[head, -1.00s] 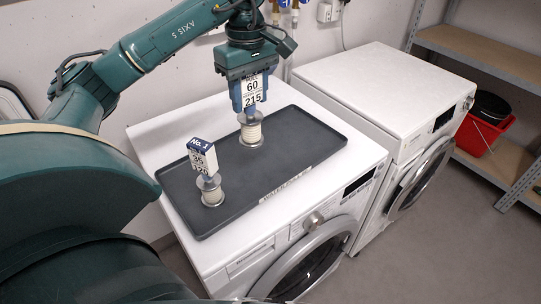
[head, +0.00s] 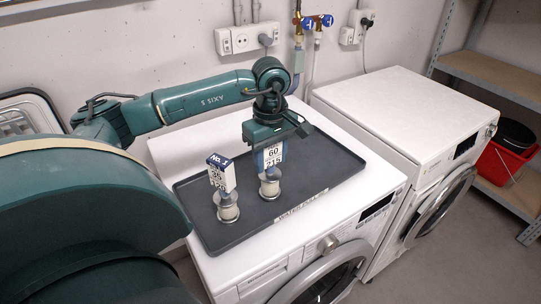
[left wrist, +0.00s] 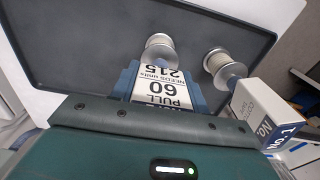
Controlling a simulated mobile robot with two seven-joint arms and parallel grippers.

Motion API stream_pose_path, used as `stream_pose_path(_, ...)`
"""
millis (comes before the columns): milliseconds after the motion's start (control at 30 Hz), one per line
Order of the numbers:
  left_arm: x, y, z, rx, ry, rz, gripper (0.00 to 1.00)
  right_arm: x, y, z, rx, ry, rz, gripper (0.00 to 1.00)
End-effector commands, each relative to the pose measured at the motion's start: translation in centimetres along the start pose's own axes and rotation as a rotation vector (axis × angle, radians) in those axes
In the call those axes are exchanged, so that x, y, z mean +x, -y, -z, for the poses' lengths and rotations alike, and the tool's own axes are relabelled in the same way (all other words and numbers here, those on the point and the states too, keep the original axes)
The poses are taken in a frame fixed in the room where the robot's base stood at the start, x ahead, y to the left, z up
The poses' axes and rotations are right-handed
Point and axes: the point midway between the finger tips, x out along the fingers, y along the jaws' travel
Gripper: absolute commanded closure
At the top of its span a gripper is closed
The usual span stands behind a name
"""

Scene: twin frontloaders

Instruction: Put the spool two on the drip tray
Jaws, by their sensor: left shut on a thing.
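The spool two, a pale thread spool (head: 269,187) with grey flanges, hangs from or stands under my left gripper (head: 267,157), which is shut on its tall tag (head: 274,154) reading 60 and 215. The spool is upright over the dark drip tray (head: 325,155), towards its front edge. I cannot tell whether its lower flange touches the tray. In the left wrist view the spool (left wrist: 160,50) and its tag (left wrist: 163,88) show between the fingers. A second spool (head: 228,208) with a tag marked No. 1 (head: 221,173) stands on the tray to the left. My right gripper is out of view.
The tray lies on a white front-loading washer (head: 170,150). A second white machine (head: 400,105) stands to the right. Taps (head: 310,22) and sockets (head: 240,40) are on the wall behind. The tray's right part is clear.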

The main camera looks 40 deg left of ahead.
Motion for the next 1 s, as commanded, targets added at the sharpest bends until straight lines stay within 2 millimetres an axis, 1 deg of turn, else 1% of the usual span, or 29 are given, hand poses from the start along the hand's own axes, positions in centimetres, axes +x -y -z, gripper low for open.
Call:
stream_pose_path(200, 0.4, 0.0, 0.0, 0.0, 0.0, -0.001, 0.99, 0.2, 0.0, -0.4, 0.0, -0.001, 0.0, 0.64)
stream_pose_path(233, 0.3, 0.0, 0.0, 0.0, 0.0, 0.0, 0.52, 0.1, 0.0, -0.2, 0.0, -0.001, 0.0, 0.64)
stream_pose_path(467, 0.2, 0.0, 0.0, 0.0, 0.001, 0.0, 0.33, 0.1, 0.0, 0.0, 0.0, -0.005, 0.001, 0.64)
stream_pose_path(700, 0.2, 0.0, 0.0, 0.0, 0.001, 0.0, 0.33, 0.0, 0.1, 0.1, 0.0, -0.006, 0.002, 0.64)
stream_pose_path(833, -0.6, -0.1, 0.0, 0.0, 0.0, -0.002, 0.33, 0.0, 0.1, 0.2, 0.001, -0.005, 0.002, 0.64)
stream_pose_path(967, -2.7, -0.1, 0.0, 0.0, 0.0, -0.006, 0.33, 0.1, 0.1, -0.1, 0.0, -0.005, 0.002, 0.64)
stream_pose_path(1000, -3.7, -0.2, 0.0, 0.0, 0.0, -0.007, 0.33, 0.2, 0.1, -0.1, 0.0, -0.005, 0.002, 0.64)
